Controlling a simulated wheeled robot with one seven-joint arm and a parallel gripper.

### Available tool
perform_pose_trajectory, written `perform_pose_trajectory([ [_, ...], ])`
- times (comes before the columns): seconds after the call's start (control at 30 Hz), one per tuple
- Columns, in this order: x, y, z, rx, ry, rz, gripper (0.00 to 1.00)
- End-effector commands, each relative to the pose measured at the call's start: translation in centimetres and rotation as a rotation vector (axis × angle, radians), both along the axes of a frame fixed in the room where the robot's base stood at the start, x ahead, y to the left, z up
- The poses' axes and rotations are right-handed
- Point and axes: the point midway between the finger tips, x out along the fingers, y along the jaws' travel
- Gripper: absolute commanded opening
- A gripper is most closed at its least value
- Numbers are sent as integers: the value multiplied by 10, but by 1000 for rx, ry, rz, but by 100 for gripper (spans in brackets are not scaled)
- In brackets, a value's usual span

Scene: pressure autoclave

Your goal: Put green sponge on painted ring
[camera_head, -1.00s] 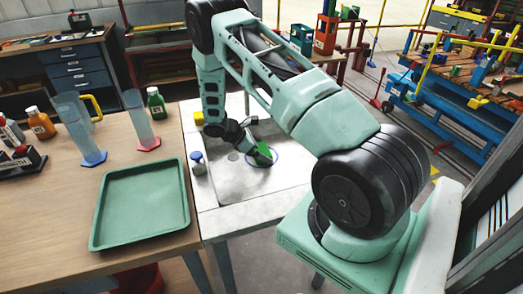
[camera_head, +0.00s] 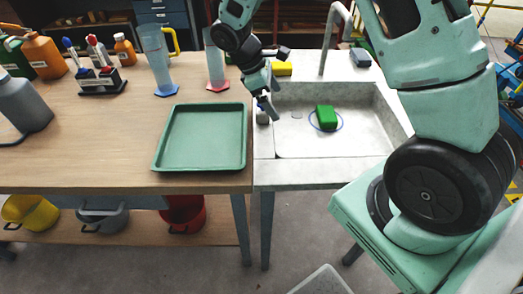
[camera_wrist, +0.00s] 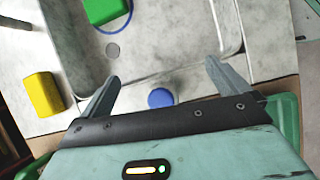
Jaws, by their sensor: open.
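The green sponge (camera_head: 325,117) lies in the sink basin, on the blue painted ring (camera_head: 340,124), with part of the ring's line showing around it. In the wrist view the sponge (camera_wrist: 104,10) and ring (camera_wrist: 125,22) are at the top edge, partly cut off. My gripper (camera_head: 266,103) is open and empty, above the left edge of the sink and apart from the sponge. In the wrist view my gripper's fingers (camera_wrist: 155,80) are spread, with a blue-capped item (camera_wrist: 160,97) seen between them.
A yellow sponge (camera_head: 282,69) lies behind the basin, near a tap (camera_head: 330,40). A green tray (camera_head: 203,137) is on the wooden table left of the sink. Measuring cylinders (camera_head: 158,60) and bottles (camera_head: 124,49) stand at the table's back.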

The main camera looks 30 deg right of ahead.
Motion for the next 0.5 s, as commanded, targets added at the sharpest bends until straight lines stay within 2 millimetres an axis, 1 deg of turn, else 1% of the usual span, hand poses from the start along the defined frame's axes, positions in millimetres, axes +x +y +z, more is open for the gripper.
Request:
perform_pose_trajectory([
  [0.03, -15, 36, 18, 51, -45, -10, 100],
  [0.07, -25, 55, 26, 81, -67, -22, 100],
  [0.1, -40, 78, 37, 119, -94, -39, 100],
  [0.17, -66, 113, 52, 177, -133, -63, 100],
  [0.2, -85, 133, 63, 214, -157, -80, 100],
  [0.23, -100, 148, 69, 241, -174, -94, 100],
  [0.27, -116, 160, 76, 265, -189, -107, 100],
  [0.3, -136, 175, 83, 297, -208, -125, 100],
  [0.33, -151, 184, 88, 317, -220, -138, 100],
  [0.4, -183, 199, 96, 359, -244, -167, 100],
  [0.5, -217, 211, 101, 401, -270, -202, 100],
])
